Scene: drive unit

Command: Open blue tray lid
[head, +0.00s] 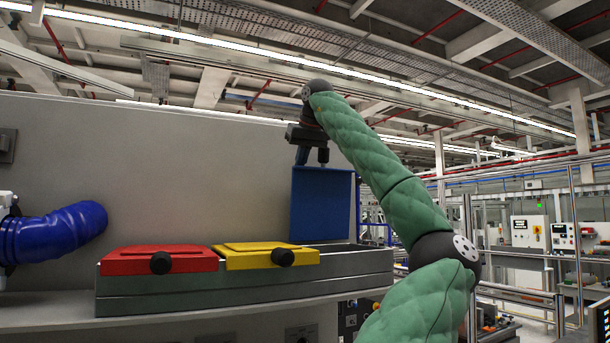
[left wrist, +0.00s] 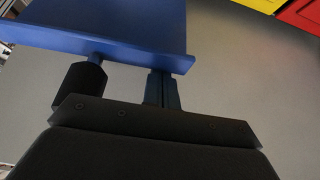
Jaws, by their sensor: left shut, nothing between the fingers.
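The blue tray lid (head: 320,205) stands upright at the right end of the grey tray housing (head: 345,263), raised open. My left gripper (head: 302,158) is at the lid's top edge, with its arm coming down to it from the right. In the left wrist view the blue lid (left wrist: 110,22) fills the top, and its dark knob (left wrist: 80,88) sticks out from its edge. The left gripper's fingers (left wrist: 162,88) are shut and empty beside the knob. They meet the lid's edge in the picture; whether they touch is unclear. My right gripper is not in view.
A red lid (head: 190,262) and a yellow lid (head: 240,260) lie flat on the same housing, each with a black knob. A blue ribbed hose (head: 55,233) is at the far left. A grey wall panel (head: 150,150) stands behind the housing.

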